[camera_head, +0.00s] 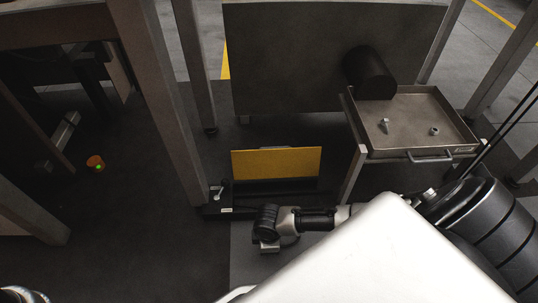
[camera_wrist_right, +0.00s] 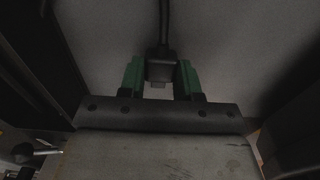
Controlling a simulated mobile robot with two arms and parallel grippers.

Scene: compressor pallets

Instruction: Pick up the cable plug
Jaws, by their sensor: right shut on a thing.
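The cable plug (camera_wrist_right: 160,70) is a small dark block with a black cable rising from it in the right wrist view. My right gripper (camera_wrist_right: 159,76), with green finger pads, is shut on the plug, one finger on each side. The cable runs up in front of a plain grey surface. In the head view my right arm reaches in from the right to low in the middle, and the plug cannot be made out there. My left gripper is not in view.
A yellow panel (camera_head: 276,163) stands just beyond my right arm. A metal tray table (camera_head: 415,106) with small parts stands at the right, beside a black cylinder (camera_head: 369,72). Grey posts (camera_head: 160,90) rise at the left. An orange button (camera_head: 95,162) shows farther left.

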